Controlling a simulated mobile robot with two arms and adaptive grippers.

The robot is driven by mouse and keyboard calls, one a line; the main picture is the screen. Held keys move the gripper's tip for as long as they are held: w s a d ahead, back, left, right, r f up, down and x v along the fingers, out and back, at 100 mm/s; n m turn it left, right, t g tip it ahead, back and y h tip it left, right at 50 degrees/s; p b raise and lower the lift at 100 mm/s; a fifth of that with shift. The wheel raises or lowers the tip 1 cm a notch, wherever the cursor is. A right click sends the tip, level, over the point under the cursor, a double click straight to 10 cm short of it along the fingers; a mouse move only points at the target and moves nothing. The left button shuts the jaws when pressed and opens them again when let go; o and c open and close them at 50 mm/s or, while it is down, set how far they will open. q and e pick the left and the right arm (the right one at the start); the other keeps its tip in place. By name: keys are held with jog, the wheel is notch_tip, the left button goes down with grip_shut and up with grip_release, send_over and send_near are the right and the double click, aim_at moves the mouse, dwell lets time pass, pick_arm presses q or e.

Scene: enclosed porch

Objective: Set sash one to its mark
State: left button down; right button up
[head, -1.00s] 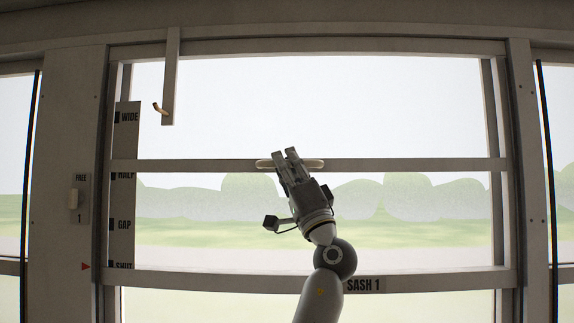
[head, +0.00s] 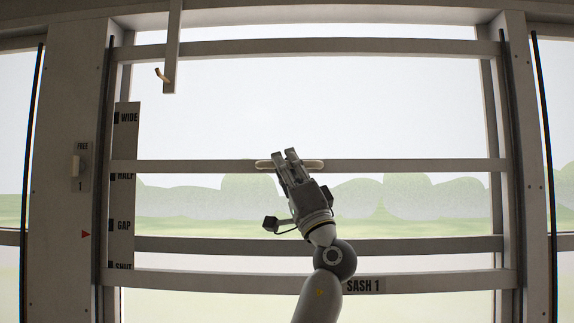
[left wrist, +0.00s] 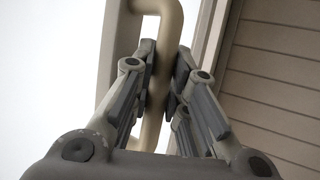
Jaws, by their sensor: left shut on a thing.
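Sash one is a pale frame with its SASH 1 label (head: 364,286) on the lower rail (head: 220,281). A pale bar handle (head: 315,164) sits on its middle rail (head: 200,166). My left gripper (head: 285,158) is shut on this handle, which also runs between the fingers in the left wrist view (left wrist: 170,25). A marked strip (head: 125,200) reads WIDE, HALF, GAP and SHUT from top to bottom; HALF is partly covered by the rail. A red arrow (head: 86,234) on the left post points at the strip, slightly below the GAP mark and above SHUT. My right gripper is not in view.
A plate reading FREE and 1 with a pale lever (head: 76,167) is on the left post (head: 55,270). A bar with a brass-coloured hook (head: 162,75) hangs at upper left. A further rail (head: 420,244) shows through the sash. Other windows flank both posts.

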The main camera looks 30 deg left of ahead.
pick_arm(q)
notch_tip(320, 180, down, 14)
jog(key=b, duration=1.1)
jog(key=shift+f+b, duration=0.2)
jog(key=shift+b, duration=0.15)
jog(key=c, duration=1.7)
grip_release()
send_near(287, 234)
jog(key=s+d, duration=0.1)
jog(key=s, duration=0.1)
jog(key=s+d, duration=0.2)
jog(key=shift+d+f, duration=0.2)
jog(key=shift+f, duration=0.2)
